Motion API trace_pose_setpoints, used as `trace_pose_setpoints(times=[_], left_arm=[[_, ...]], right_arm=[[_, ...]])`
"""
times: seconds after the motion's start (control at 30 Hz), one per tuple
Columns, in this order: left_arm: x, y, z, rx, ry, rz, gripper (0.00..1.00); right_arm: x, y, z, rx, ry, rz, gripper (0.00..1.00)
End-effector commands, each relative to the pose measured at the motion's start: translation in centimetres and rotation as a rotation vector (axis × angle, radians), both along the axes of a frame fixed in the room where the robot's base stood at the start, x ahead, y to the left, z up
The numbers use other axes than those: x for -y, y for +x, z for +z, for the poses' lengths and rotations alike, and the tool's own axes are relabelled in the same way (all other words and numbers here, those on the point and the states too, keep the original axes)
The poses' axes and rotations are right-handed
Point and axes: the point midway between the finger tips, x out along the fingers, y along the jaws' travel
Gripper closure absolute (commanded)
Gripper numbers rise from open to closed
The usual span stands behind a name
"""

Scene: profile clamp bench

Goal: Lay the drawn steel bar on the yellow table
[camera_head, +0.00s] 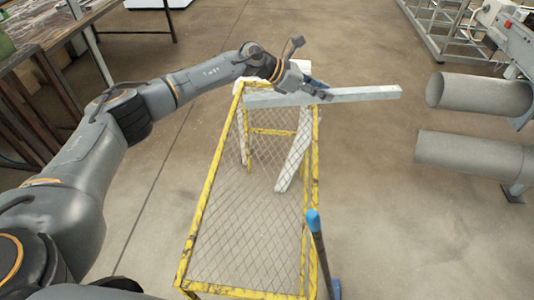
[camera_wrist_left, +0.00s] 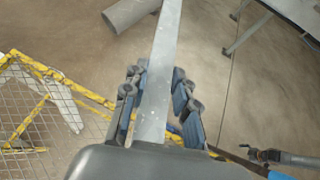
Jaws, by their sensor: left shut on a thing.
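The drawn steel bar (camera_head: 368,93) is a long pale grey bar. In the head view it lies roughly crosswise at the far end of the yellow table (camera_head: 208,190), and its right part sticks out past the table. My left gripper (camera_head: 318,91) is shut on the bar near the table's far right corner. In the left wrist view the fingers (camera_wrist_left: 158,100) stand on both sides of the bar (camera_wrist_left: 166,45). The yellow table, with its wire mesh, also shows there at the left (camera_wrist_left: 75,88). I cannot tell whether the bar touches it. My right gripper is not in view.
Two thick grey cylinders (camera_head: 480,94) (camera_head: 470,155) stand out at the right. A blue-tipped handle (camera_head: 316,230) rises at the table's near right side. A wooden bench (camera_head: 45,35) is at the far left. Open floor lies around the table.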

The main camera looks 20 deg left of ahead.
Motion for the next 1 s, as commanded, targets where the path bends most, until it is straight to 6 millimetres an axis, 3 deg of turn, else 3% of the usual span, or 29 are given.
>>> trace_pose_setpoints(times=[0.2, 1.0], left_arm=[[-0.8, 0.2, -1.3, 0.009, 0.002, 0.181, 1.0], [-4.0, -1.6, -6.1, 0.001, -0.002, 0.546, 1.0]], right_arm=[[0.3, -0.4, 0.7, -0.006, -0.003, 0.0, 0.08], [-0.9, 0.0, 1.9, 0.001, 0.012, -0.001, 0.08]])
